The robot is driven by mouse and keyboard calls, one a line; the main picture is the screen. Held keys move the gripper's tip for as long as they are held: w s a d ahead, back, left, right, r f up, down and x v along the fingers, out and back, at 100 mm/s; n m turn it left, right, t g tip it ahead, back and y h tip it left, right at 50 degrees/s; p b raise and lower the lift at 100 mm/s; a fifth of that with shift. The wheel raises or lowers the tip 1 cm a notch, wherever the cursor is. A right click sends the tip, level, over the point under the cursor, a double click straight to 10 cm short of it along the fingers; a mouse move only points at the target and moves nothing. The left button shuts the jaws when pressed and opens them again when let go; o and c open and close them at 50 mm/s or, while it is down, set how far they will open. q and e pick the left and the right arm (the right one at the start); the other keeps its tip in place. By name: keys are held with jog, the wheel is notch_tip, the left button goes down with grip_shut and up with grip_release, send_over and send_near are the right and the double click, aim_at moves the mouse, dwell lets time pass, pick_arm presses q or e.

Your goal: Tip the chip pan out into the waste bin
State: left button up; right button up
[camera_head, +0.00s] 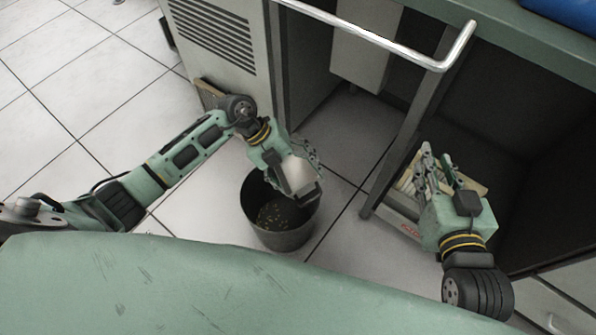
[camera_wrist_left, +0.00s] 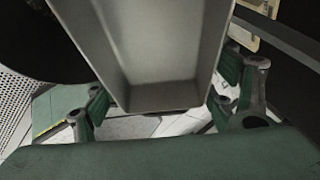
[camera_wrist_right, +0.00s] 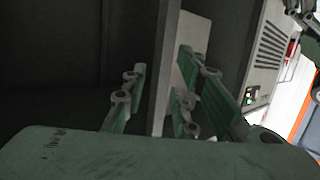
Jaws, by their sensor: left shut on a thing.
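The waste bin (camera_head: 282,236) is a dark round bucket on the tiled floor, with small yellowish bits at its bottom. My left gripper (camera_head: 296,162) is above the bin's far right rim. It is shut on the chip pan (camera_head: 301,174), a pale grey metal pan held tilted over the bin. In the left wrist view the chip pan (camera_wrist_left: 165,60) lies between the fingers, and the inside that shows looks bare. My right gripper (camera_head: 440,168) is at the right, over a box, with its fingers apart. In the right wrist view a grey upright shows between or behind the fingers.
The box (camera_head: 398,211) with pale cards stands below my right gripper, beside a table leg (camera_head: 408,130). A grey vented cabinet (camera_head: 215,45) stands behind the bin. A metal rail (camera_head: 375,38) crosses above. Floor at the left is clear.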

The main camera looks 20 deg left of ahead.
pick_arm(q)
jog(key=shift+w+g+y+p, duration=0.1)
jog(key=shift+g+y+p, duration=0.2)
jog(key=shift+y+p, duration=0.35)
jog(key=shift+w+d+f+n+g+y+p, duration=0.1)
jog(key=shift+f+n+g+y+p, duration=0.1)
jog(key=shift+g+y+p, duration=0.2)
jog(key=shift+d+f+n+g+y+p, duration=0.1)
jog(key=shift+n+g+y+p, duration=0.1)
jog(key=shift+g+y+p, duration=0.25)
jog(key=shift+f+g+y, duration=0.2)
jog(key=shift+g+y, duration=0.05)
jog(key=shift+y, duration=0.05)
jog(key=shift+f+y, duration=0.1)
jog(key=shift+y, duration=0.2)
pick_arm(e)
jog(key=s+d+f+g+h, duration=0.2)
jog(key=s+d+f+g, duration=0.2)
jog(key=s+f+g, duration=0.4)
jog(key=s+f, duration=0.3)
jog(key=shift+d+f, duration=0.15)
jog(key=shift+d, duration=0.1)
jog(key=shift+s, duration=0.15)
